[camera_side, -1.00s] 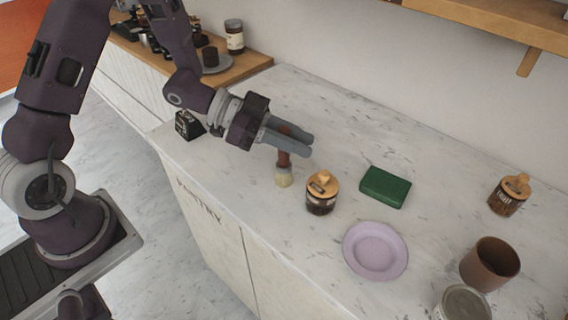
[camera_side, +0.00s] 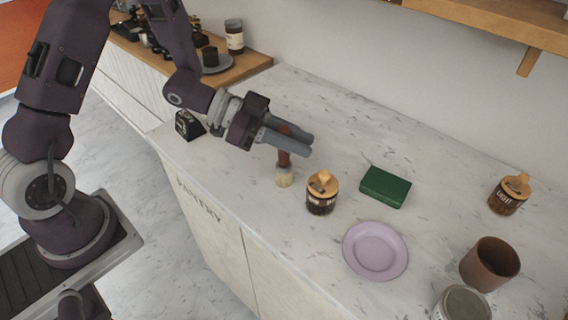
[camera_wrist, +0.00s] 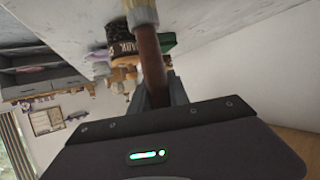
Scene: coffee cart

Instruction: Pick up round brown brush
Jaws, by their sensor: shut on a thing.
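The round brown brush (camera_side: 284,160) has a brown handle and pale bristles pointing down. My gripper (camera_side: 298,143) is shut on its handle, with the fingers on either side of it. The brush is roughly upright; its bristle end is at or close to the marble counter, and I cannot tell whether it touches. In the wrist view the brown handle (camera_wrist: 150,60) rises from between the fingers, with the pale bristle end cut off at the top edge.
A wooden-lidded jar (camera_side: 321,194) stands close right of the brush. Beyond are a green box (camera_side: 384,187), a lilac plate (camera_side: 375,251), a brown cup (camera_side: 490,264), another lidded jar (camera_side: 508,195) and a tin (camera_side: 462,304). A dark block (camera_side: 189,125) stands left.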

